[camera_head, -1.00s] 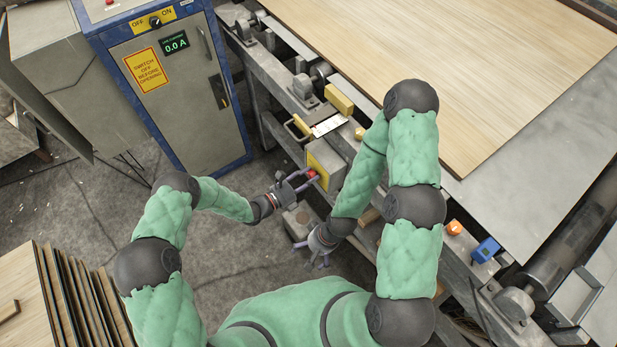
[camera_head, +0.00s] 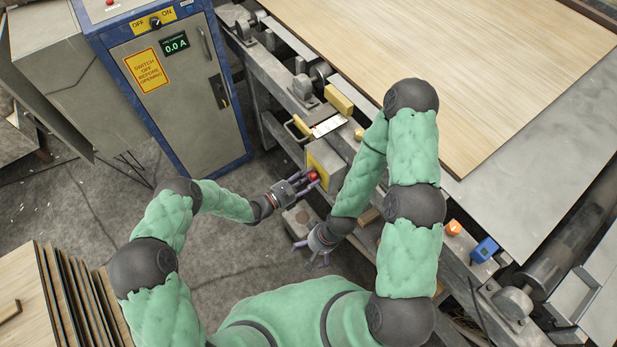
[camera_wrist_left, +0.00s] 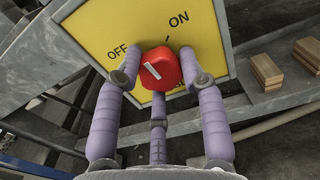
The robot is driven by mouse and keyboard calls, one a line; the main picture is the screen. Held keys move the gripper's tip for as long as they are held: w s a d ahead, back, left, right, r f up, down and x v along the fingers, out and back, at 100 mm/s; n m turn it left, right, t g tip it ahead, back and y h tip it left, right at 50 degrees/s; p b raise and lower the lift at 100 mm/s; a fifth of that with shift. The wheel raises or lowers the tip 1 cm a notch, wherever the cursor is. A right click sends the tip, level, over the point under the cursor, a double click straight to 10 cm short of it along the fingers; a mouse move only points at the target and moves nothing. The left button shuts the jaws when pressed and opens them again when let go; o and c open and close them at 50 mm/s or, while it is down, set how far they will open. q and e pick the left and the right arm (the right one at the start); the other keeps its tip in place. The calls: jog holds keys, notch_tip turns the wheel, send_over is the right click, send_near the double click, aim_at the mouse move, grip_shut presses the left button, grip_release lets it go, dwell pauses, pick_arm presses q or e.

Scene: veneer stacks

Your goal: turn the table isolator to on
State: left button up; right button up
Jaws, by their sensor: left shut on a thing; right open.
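The table isolator is a red knob (camera_head: 313,176) on a yellow plate marked OFF and ON, on a grey box (camera_head: 336,166) at the table's side. In the left wrist view the red knob (camera_wrist_left: 163,72) fills the middle, and the yellow plate (camera_wrist_left: 110,22) is behind it. The knob's white line slants up and left, towards the OFF mark. My left gripper (camera_head: 304,182) is shut on the knob, its purple fingers on both sides and below. My right gripper (camera_head: 313,259) is open and empty, lower down beside the table frame.
A grey cabinet (camera_head: 185,105) with its own OFF/ON switch and a 0.0 A display stands at the upper left. A veneer sheet (camera_head: 450,60) lies on the table. Veneer stacks (camera_head: 60,290) stand at the lower left. Wood blocks (camera_wrist_left: 265,70) sit right of the box.

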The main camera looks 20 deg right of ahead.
pick_arm(q)
jog(key=m, duration=0.5)
jog(key=shift+w+r+m, duration=0.15)
jog(key=shift+r+m, duration=0.1)
jog(key=shift+m, duration=2.35)
jog(key=o, duration=1.2)
jog(key=shift+s+d, duration=0.1)
jog(key=shift+s, duration=0.1)
jog(key=shift+c, duration=0.2)
jog(key=shift+f, duration=0.15)
jog(key=shift+s+a, duration=0.1)
jog(key=shift+a, duration=0.2)
jog(key=v, duration=1.1)
jog(key=shift+a, duration=0.25)
